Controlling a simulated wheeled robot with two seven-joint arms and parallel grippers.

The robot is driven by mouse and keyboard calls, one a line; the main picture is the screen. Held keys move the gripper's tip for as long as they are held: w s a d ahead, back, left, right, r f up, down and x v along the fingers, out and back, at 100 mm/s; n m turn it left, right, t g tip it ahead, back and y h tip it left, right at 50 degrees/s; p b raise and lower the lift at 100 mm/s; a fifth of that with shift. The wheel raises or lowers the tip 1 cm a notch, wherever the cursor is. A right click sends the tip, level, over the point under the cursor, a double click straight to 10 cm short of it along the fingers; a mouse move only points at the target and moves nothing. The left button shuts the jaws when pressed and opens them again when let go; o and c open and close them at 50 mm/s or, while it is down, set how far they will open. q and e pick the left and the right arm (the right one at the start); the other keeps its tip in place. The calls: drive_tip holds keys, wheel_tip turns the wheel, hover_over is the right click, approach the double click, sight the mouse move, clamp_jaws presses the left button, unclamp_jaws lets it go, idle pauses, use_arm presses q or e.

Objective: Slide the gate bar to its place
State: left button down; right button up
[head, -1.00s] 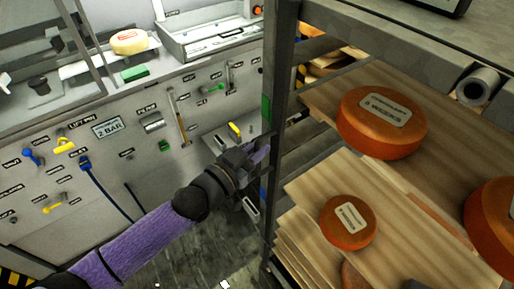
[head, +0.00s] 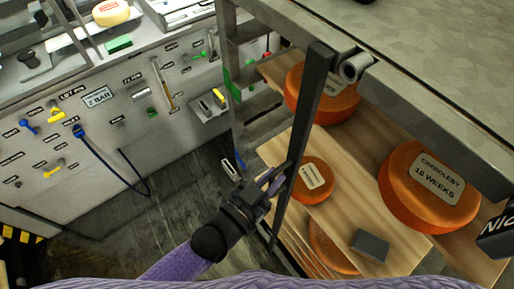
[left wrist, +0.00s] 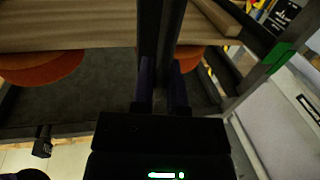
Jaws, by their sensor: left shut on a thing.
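The gate bar (head: 307,115) is a dark upright bar in front of the cheese rack, right of the rack's left post (head: 226,60). It looks tilted in the head view, and its top is close beside a grey cylinder (head: 354,66) under the rack's top edge. My left gripper (head: 278,181) is shut on the bar's lower half. In the left wrist view the bar (left wrist: 161,45) runs between the two dark fingers (left wrist: 163,88). My right gripper is not in view.
Orange cheese wheels (head: 428,186) lie on wooden boards (head: 352,205) behind the bar. A small grey block (head: 370,244) lies on the lower board. A wall panel (head: 110,130) with coloured handles stands left. Open floor (head: 185,190) lies between panel and rack.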

use_arm(q)
drive_tip(key=s+d+p, duration=0.1)
drive_tip(key=s+d, duration=0.3)
drive_tip(key=s, duration=0.1)
drive_tip(key=shift+s, duration=0.4)
drive_tip(key=shift+d, duration=0.1)
drive_tip(key=c, duration=0.7)
unclamp_jaws()
drive_tip(key=shift+s+d, duration=0.15)
drive_tip(key=shift+s, duration=0.05)
drive_tip(key=shift+w, duration=0.1)
drive_tip(key=v, duration=1)
